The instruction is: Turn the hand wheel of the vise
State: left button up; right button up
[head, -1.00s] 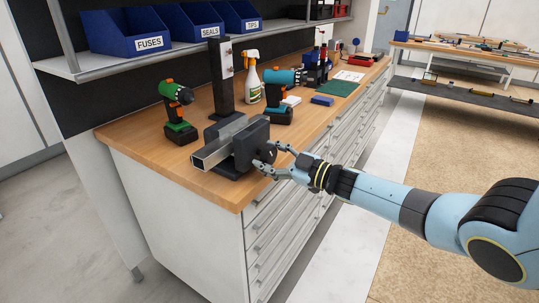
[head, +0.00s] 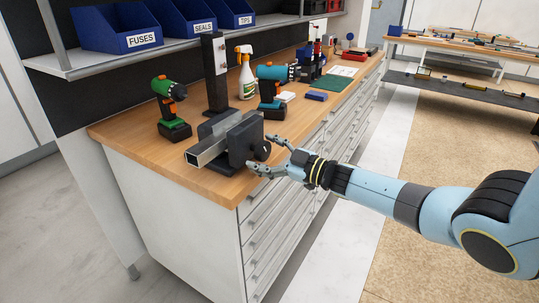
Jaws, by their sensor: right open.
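The vise (head: 236,143) stands near the front corner of the wooden bench top, with a grey square metal tube (head: 208,147) in its jaws. Its dark round hand wheel (head: 262,150) faces right, toward my right arm. My right gripper (head: 262,154) is open, with one finger on the far side of the wheel and one on the near side. I cannot tell whether either finger touches the wheel. My left gripper is out of view.
A green drill (head: 172,108), a dark upright post (head: 216,72), a spray bottle (head: 246,75) and a teal drill (head: 271,88) stand behind the vise. Blue bins (head: 118,28) sit on the shelf above. The floor right of the drawers is clear.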

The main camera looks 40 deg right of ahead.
jog(key=v, duration=1.2)
jog(key=shift+d+f, duration=0.1)
dwell(0.4)
